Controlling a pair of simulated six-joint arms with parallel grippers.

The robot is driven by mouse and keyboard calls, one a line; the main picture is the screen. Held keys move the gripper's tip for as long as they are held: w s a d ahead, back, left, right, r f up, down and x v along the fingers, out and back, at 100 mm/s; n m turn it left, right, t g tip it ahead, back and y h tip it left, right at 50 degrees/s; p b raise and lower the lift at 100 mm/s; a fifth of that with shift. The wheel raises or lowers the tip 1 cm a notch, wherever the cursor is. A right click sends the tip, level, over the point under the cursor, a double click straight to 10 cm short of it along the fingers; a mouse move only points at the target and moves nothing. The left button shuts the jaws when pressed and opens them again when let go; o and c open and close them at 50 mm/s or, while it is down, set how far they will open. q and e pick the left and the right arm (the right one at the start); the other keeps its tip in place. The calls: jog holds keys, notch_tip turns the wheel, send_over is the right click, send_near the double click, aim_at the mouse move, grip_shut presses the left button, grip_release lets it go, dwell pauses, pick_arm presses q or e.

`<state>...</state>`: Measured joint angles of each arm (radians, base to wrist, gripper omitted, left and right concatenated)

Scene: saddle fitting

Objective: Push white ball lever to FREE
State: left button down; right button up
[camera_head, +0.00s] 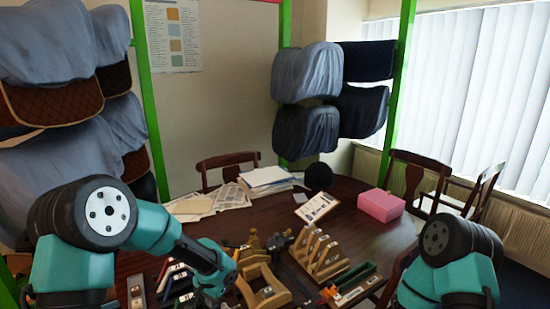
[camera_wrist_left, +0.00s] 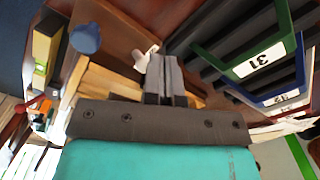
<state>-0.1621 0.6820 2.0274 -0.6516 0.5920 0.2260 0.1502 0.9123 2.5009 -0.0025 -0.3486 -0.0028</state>
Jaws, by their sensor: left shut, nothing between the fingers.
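My left gripper (camera_wrist_left: 163,66) is shut and empty, its two grey fingers side by side in the left wrist view. A white rounded knob (camera_wrist_left: 146,54) shows right beside the fingertips, over the wooden fixture (camera_wrist_left: 108,80). I cannot tell whether the fingers touch it. No FREE marking is readable. In the head view my left arm reaches down to the table beside a wooden fixture (camera_head: 262,288); the knob cannot be made out there. My right arm shows at the lower right, with its gripper out of view.
A blue round knob (camera_wrist_left: 86,38) stands left of the fingers in the wrist view. A green numbered tray (camera_wrist_left: 262,58) lies to the right. On the table (camera_head: 375,245) are a slotted wooden rack (camera_head: 320,255), a pink box (camera_head: 381,205), a clipboard (camera_head: 317,207) and papers (camera_head: 265,178).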

pick_arm(q)
jog(key=shift+f, duration=0.9)
dwell(0.6)
jog(key=shift+r, duration=0.3)
dwell(0.4)
